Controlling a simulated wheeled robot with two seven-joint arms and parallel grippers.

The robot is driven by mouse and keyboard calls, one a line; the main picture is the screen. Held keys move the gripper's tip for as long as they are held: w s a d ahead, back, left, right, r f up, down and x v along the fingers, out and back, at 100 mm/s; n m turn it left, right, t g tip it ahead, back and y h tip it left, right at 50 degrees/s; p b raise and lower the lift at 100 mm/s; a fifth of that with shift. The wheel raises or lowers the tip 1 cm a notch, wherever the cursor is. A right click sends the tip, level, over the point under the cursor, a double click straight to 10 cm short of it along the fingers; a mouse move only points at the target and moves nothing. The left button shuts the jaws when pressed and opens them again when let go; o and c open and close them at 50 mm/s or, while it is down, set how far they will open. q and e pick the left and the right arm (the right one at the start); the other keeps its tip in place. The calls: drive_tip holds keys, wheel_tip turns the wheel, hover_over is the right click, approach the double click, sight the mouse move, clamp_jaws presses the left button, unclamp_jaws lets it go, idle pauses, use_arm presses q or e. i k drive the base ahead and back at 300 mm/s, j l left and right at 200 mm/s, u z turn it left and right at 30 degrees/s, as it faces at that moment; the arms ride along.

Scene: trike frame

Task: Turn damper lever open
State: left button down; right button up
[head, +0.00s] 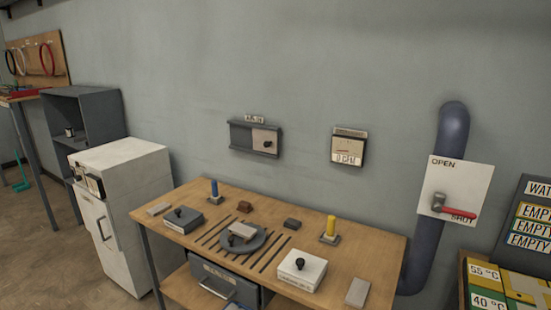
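The damper lever (459,212) has a red handle and a grey pivot. It is mounted on a white plate (463,178) marked OPEN at the upper left and SHUT at the lower right. The handle points right and slightly down, lying beside the word SHUT. The plate sits in front of a dark blue pipe (453,130) on the wall at the right of the head view. Neither of my grippers shows in the head view.
A wooden table (375,255) with several blocks and small boxes stands left of the pipe. A white cabinet (124,160) stands at the left. Labelled boards (525,225) and a coloured box (505,285) occupy the lower right. The wall around the plate's left side is bare.

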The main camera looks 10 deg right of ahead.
sight(439, 208)
drive_tip(key=z, duration=1.35)
drive_tip(key=i+l, duration=0.1)
drive_tip(key=l, duration=0.25)
drive_tip(key=i+l, duration=0.1)
drive_tip(key=l, duration=0.25)
drive_tip(key=i+l+u, duration=0.1)
drive_tip(key=l, duration=0.25)
drive_tip(key=i+l, duration=0.1)
drive_tip(key=l, duration=0.25)
